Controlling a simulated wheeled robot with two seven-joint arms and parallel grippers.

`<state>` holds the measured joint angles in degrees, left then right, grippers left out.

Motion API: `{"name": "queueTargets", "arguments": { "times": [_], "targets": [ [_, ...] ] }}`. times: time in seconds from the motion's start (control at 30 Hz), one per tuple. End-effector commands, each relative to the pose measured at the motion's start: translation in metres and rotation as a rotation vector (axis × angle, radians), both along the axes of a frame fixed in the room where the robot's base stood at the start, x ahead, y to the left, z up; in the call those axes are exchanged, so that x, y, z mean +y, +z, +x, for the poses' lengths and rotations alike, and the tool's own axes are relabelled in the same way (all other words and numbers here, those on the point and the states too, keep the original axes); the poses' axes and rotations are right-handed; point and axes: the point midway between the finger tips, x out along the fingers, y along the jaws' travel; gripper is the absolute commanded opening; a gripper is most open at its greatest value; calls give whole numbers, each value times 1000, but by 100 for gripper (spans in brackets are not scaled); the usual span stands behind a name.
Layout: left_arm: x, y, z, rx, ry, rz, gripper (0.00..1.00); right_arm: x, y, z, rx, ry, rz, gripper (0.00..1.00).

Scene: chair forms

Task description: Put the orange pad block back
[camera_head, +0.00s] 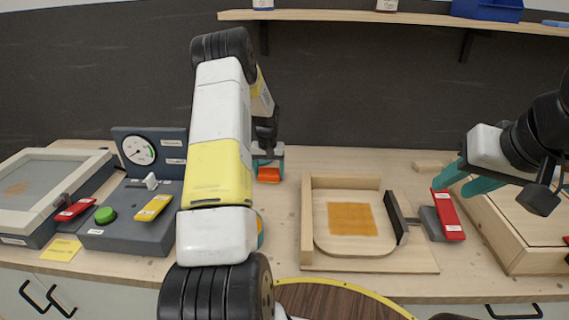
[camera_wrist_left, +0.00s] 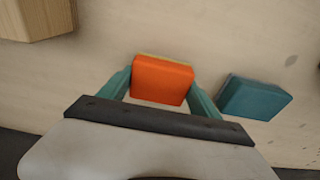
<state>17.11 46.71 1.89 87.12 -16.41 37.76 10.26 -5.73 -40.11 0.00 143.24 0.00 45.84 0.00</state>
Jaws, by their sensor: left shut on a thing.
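The orange pad block (camera_head: 269,175) is at the back of the wooden table, right of my left arm. In the left wrist view the block (camera_wrist_left: 162,80) sits between the two teal fingers of my left gripper (camera_wrist_left: 160,92), which is shut on it. My left gripper (camera_head: 266,163) is partly hidden by its own arm in the head view. Its clearance above the table is hard to judge. My right gripper (camera_head: 458,188) is open by the red handle (camera_head: 449,216), fingers apart near its upper end; contact cannot be told.
A teal block (camera_wrist_left: 255,97) lies beside my left gripper. A wooden fixture (camera_head: 306,225) holds an orange-brown square (camera_head: 352,219), with a dark clamp plate (camera_head: 397,217) at its right. A grey control box (camera_head: 130,228) stands left; a wooden box (camera_head: 510,225) stands right. A shelf (camera_head: 340,15) hangs above.

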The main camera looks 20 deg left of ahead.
Motion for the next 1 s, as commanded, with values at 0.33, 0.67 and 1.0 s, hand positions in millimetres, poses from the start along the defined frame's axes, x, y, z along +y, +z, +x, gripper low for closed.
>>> {"name": "queueTargets", "arguments": {
  "times": [0.33, 0.67, 1.0],
  "targets": [
    [0, -3, 0, 0, 0, 0, 74, 0, 0, 0, 0, 0, 0, 36],
    [0, -2, 0, -1, 1, 0, 94, 0, 0, 0, 0, 0, 0, 36],
    [-1, 30, -2, -5, 1, 1, 94, 0, 0, 0, 0, 0, 0, 36]
  ]
}}
